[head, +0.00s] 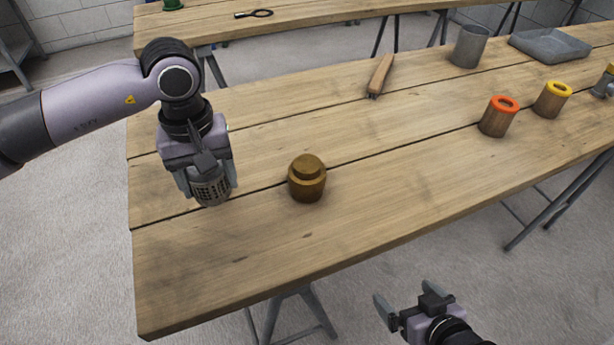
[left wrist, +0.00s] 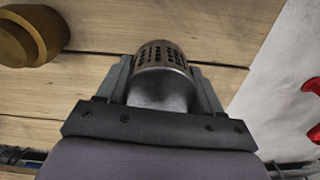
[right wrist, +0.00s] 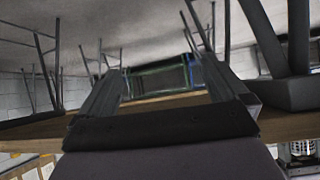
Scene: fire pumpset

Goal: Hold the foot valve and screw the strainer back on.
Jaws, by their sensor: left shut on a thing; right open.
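The foot valve (head: 307,180) is a brass-coloured stepped body standing upright on the near wooden table. It also shows at the upper left of the left wrist view (left wrist: 30,36). The strainer (head: 211,188) is a grey metal cup with rows of holes, left of the foot valve and apart from it. My left gripper (head: 208,185) is shut on the strainer, which also shows between the fingers in the left wrist view (left wrist: 162,75). I cannot tell whether the strainer touches the table. My right gripper (head: 410,302) is open and empty, off the table's front edge.
On the near table (head: 400,160) stand an orange-topped wooden cup (head: 498,117), a yellow-topped one (head: 552,99), a grey metal cup (head: 469,47) and a grey tray (head: 549,46). A wooden-handled tool (head: 381,76) lies at the back. The wood right of the foot valve is clear.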

